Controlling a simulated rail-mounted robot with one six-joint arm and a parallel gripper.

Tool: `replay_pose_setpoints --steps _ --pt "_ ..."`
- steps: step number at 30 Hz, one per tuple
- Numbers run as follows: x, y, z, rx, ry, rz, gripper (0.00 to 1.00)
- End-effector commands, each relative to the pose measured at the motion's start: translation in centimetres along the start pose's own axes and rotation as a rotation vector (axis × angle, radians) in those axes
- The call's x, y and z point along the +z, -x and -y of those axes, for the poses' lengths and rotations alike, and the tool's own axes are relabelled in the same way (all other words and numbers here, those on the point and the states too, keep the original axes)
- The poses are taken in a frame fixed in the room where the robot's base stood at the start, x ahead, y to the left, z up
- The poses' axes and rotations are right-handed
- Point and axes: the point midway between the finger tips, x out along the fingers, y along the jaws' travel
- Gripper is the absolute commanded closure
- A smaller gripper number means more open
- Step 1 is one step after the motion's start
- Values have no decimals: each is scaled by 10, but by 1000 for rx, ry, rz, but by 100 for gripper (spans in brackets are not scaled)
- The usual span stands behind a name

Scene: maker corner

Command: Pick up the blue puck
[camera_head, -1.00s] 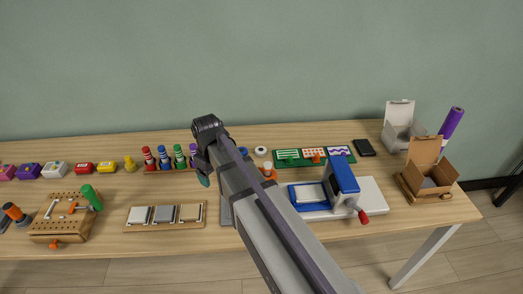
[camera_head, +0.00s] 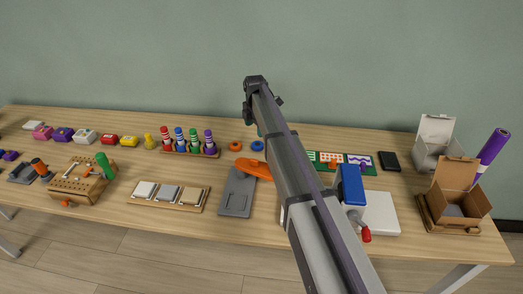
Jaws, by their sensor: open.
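The blue puck (camera_head: 257,146) lies flat on the wooden table, right of an orange puck (camera_head: 235,146) and close to the left edge of my arm. It looks round with a paler centre. My gripper (camera_head: 259,131) hangs from the arm's far end, above the table near the blue puck. Only a teal sliver of it shows, as my arm hides the rest. It is open, and the blue puck lies apart on the table. The gap between gripper and puck cannot be judged.
A stand of coloured pegs (camera_head: 190,154) is left of the pucks. A grey plate with an orange lever (camera_head: 238,190) lies in front. A blue press (camera_head: 351,184) and an open cardboard box (camera_head: 457,211) are to the right.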

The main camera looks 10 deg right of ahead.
Motion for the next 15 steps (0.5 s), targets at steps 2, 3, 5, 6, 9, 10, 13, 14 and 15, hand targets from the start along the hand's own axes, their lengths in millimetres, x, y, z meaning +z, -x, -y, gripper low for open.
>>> replay_pose_setpoints --steps 2,3,5,6,9,10,13,14,15 --pt "0 -30 0 0 -1 0 19" --pt "0 -37 0 0 -1 0 19" --pt "0 -42 0 0 -2 0 19" --pt "0 -42 0 0 -2 0 19" --pt "0 -39 0 0 -2 0 19" --pt "1 -42 0 0 -2 0 19" --pt "2 -59 0 0 -3 0 19" --pt "2 -66 0 0 -3 0 19" --pt "3 -75 -1 0 -3 0 19"
